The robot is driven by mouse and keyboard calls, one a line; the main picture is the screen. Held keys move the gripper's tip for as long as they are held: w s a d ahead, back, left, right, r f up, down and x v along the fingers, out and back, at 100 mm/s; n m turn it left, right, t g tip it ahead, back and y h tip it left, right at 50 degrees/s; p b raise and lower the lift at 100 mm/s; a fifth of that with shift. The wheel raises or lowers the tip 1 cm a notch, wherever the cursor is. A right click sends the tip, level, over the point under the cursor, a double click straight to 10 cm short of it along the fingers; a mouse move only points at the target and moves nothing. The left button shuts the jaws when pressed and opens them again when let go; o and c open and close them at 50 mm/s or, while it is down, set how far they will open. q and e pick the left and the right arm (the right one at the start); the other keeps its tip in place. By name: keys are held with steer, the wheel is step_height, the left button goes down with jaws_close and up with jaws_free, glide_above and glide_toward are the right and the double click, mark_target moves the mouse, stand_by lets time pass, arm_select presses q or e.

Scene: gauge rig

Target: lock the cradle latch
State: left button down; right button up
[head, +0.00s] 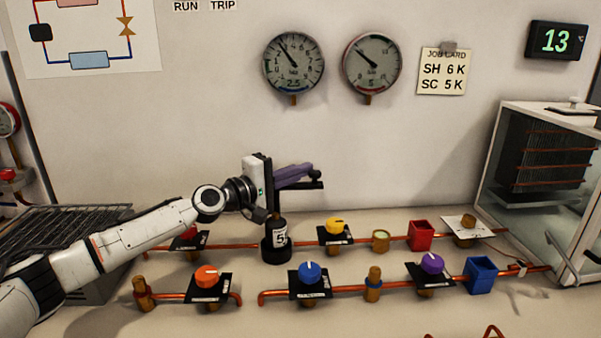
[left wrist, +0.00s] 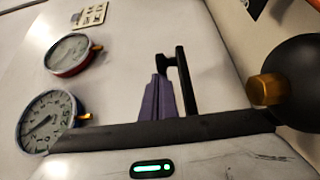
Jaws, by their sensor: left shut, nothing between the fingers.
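The cradle latch appears to be the black arm (head: 304,186) with a short upright end, at the top of a dark post behind a small black bottle (head: 279,237) labelled 5. The latch arm also shows in the left wrist view (left wrist: 184,80). My left gripper (head: 309,168) has purple fingers, shut together and empty, pointing right just above the arm. In the left wrist view the fingertips (left wrist: 157,78) are close to the arm's end piece; I cannot tell whether they touch. The post's lower part is hidden. My right gripper is not in view.
Copper pipes with orange (head: 207,276), blue (head: 310,272), yellow (head: 335,225) and purple (head: 432,263) knobs run along the bench. A red cup (head: 421,236) and a blue cup (head: 480,274) stand at the right. A glass-sided case (head: 583,200) stands far right. Wall gauges (head: 293,63) hang above.

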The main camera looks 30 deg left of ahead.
mark_target(301, 185)
arm_select(q)
steer(key=b, duration=0.2)
steer(key=f+m+h+b, duration=0.1)
steer(key=b, duration=0.1)
steer(key=shift+s+d+g, duration=0.1)
steer(key=shift+d+g, duration=0.05)
steer(key=shift+g, duration=0.15)
steer(key=shift+s+d+r+h+b, duration=0.1)
steer(key=shift+s+h+b, duration=0.05)
steer(key=shift+h+b, duration=0.45)
steer(key=shift+s+d+r, duration=0.1)
steer(key=shift+s+r, duration=0.05)
steer(key=shift+s, duration=0.05)
steer(key=shift+s+d+r+p, duration=0.15)
steer(key=shift+s+r+p, duration=0.05)
steer(key=shift+p, duration=0.2)
steer(key=shift+m, duration=0.3)
step_height(301, 185, up, 10)
steer(key=p, duration=0.2)
steer(key=shift+p, duration=0.4)
